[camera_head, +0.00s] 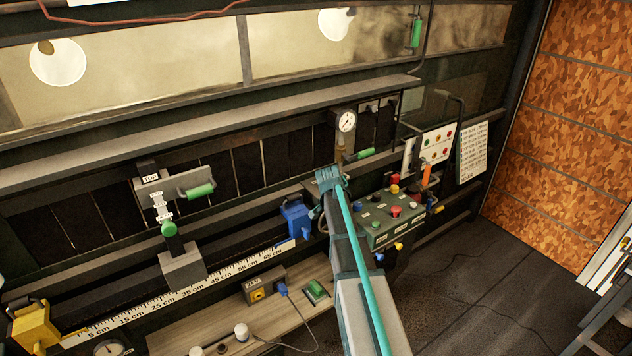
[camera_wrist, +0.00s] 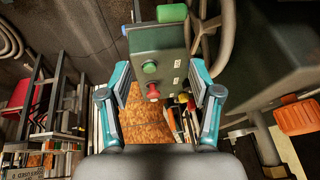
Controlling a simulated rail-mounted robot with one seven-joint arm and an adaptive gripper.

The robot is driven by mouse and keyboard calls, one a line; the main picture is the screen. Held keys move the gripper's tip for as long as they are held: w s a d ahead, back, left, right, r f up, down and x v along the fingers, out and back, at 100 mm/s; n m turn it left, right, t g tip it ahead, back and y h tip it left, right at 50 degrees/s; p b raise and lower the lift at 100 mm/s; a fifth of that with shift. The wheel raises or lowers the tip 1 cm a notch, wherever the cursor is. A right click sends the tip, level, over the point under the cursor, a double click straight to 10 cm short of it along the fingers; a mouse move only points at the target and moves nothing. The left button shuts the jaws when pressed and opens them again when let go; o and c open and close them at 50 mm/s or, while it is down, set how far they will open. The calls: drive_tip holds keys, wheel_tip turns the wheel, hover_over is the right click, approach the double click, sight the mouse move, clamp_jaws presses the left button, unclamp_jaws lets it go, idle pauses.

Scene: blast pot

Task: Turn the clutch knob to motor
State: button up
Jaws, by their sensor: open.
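My gripper (camera_wrist: 160,93) is open and empty in the wrist view, its two teal-edged fingers wide apart. Between and beyond the fingers is a dark green box (camera_wrist: 158,45) with a green button (camera_wrist: 149,67) and a red knob (camera_wrist: 153,91). The fingers appear apart from the box. In the head view a control box (camera_head: 385,235) with several coloured knobs and buttons stands right of my arm. The labels are too small to read, so I cannot tell which knob is the clutch knob. My arm hides part of the bench there.
A blue clamp-like part (camera_head: 297,218) sits left of my arm by the ruler (camera_head: 190,290).

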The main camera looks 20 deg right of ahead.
drive_tip(key=w+a+r+n+t+h+b, duration=0.1)
drive_tip(key=w+a+r+h, duration=0.1)
drive_tip(key=w+a+r, duration=0.4)
drive_tip(key=w+a+r+n+h+b, duration=0.2)
drive_tip(key=w+r, duration=0.2)
drive_tip(key=r, duration=0.4)
drive_tip(key=shift+m, duration=0.3)
drive_tip(key=p+x, duration=0.1)
drive_tip(key=x, duration=0.2)
drive_tip(key=p+x, duration=0.1)
drive_tip(key=x, duration=0.2)
drive_tip(key=p+x, duration=0.1)
drive_tip(key=x, duration=0.2)
drive_tip(key=shift+w+d+r+p, duration=0.1)
drive_tip(key=shift+w+r+p, duration=0.1)
drive_tip(key=shift+w+p, duration=0.15)
drive_tip(key=shift+w+d+f, duration=0.1)
drive_tip(key=shift+d+f, duration=0.25)
drive_tip(key=shift+f, duration=0.2)
drive_tip(key=c, duration=1.2)
